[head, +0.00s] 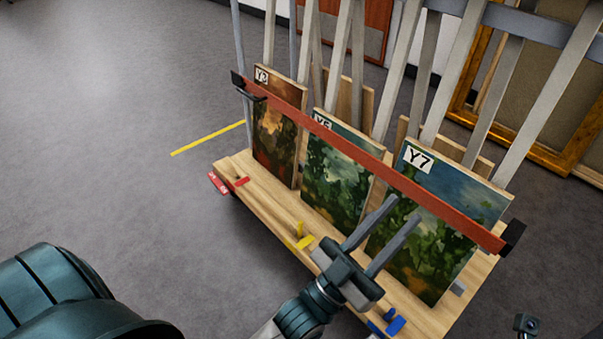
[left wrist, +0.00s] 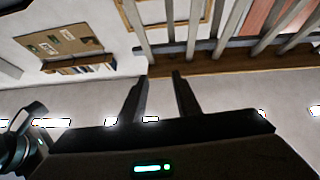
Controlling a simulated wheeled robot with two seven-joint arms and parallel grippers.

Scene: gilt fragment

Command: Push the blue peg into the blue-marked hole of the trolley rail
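The wooden trolley rail (head: 262,212) runs diagonally along the trolley's front edge in the head view. A small blue peg (head: 396,324) stands at its near end, beside a blue mark (head: 376,328) at the bottom of the picture. I cannot tell how deep the peg sits, and the hole itself does not show. My left gripper (head: 407,208) is over the rail, between the yellow and blue pegs in the picture, in front of the paintings. Its fingers are apart and empty; the left wrist view (left wrist: 160,75) also shows nothing between them.
Paintings marked Y3 (head: 275,135), Y5 (head: 333,180) and Y7 (head: 415,240) stand behind a red bar (head: 365,157). A yellow peg (head: 303,238) and a red peg (head: 238,182) are further along the rail. Grey floor (head: 110,120) is clear at left.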

